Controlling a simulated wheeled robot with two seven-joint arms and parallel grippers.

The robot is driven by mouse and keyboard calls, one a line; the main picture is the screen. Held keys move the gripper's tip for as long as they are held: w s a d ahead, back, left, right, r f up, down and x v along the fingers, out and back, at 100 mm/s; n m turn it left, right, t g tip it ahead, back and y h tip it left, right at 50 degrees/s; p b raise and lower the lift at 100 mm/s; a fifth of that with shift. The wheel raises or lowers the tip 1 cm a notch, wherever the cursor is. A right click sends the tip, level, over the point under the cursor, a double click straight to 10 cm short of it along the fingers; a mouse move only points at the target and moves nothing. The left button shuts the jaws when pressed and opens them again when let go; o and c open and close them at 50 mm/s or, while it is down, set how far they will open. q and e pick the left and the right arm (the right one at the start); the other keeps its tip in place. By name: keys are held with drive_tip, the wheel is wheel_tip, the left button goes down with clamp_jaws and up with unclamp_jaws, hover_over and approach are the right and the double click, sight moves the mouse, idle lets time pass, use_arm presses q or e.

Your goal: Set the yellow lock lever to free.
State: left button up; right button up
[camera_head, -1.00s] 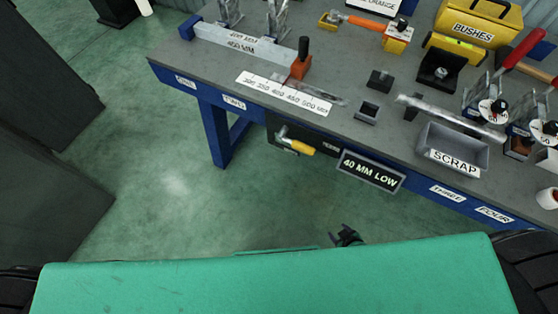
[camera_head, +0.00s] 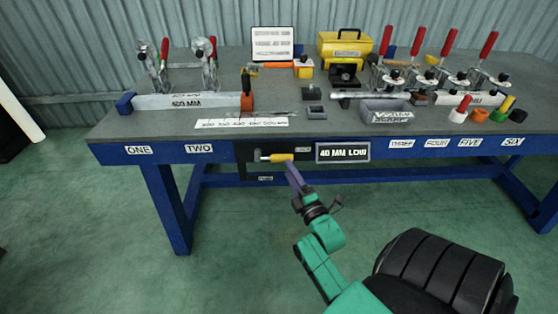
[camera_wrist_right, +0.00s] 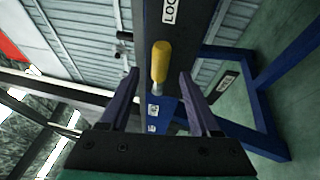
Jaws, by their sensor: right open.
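The yellow lock lever (camera_head: 280,157) lies about level on a dark plate on the bench's front edge, with its handle pointing right towards a small label that seems to read LOCK (camera_head: 303,148). A second small label (camera_head: 265,178), too small to read, is below it. My right gripper (camera_head: 292,170) is just in front of and below the handle's end. In the right wrist view the open fingers (camera_wrist_right: 158,72) stand on either side of the yellow handle (camera_wrist_right: 160,60), near its tip; contact cannot be made out. My left gripper is not in view.
The bench top (camera_head: 210,108) carries clamps, a grey block, a grey bin (camera_head: 385,112) and a yellow box. The green floor in front is open.

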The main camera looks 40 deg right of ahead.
sight(281, 158)
drive_tip(key=x, duration=0.6)
drive_tip(key=shift+w+d, duration=0.1)
drive_tip(key=shift+w, duration=0.3)
clamp_jaws()
idle(0.9)
